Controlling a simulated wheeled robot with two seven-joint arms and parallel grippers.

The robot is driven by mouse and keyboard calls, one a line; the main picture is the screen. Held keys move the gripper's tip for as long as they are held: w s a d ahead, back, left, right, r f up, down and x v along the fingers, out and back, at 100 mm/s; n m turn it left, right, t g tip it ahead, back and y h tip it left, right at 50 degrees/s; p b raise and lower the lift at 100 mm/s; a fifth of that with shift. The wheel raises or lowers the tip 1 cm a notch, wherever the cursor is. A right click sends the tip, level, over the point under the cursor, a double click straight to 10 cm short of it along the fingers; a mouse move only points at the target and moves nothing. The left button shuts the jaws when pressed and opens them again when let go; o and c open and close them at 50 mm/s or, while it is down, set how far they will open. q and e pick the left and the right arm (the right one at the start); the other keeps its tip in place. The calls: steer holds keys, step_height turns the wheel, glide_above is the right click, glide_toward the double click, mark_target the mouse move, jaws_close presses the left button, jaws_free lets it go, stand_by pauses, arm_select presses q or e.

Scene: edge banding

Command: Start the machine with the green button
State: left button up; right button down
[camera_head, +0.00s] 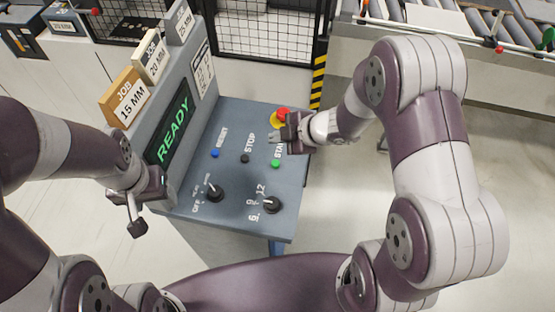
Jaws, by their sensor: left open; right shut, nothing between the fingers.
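The green button (276,163) is on the sloped grey control panel (232,128), beside the partly covered START label. My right gripper (272,138) is shut and empty. In the picture it is just above the green button, over the label; I cannot tell its height over the panel. My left gripper (136,212) is open and empty, off the panel's left side. The display (174,127) reads READY in green.
The panel also has a blue RESET button (215,154), a black STOP button (245,159), a red emergency button (283,114) on yellow, and two black knobs (215,194) (272,205). JOB blocks (125,97) stand on the display housing. A roller conveyor (450,20) is at the back right.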

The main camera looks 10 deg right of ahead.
steer(key=b, duration=0.8)
glide_above(278, 165)
step_height(278, 165, down, 8)
steer(key=shift+f, duration=0.5)
stand_by(1.3)
steer(key=shift+f+b, duration=0.4)
steer(key=shift+b, duration=0.05)
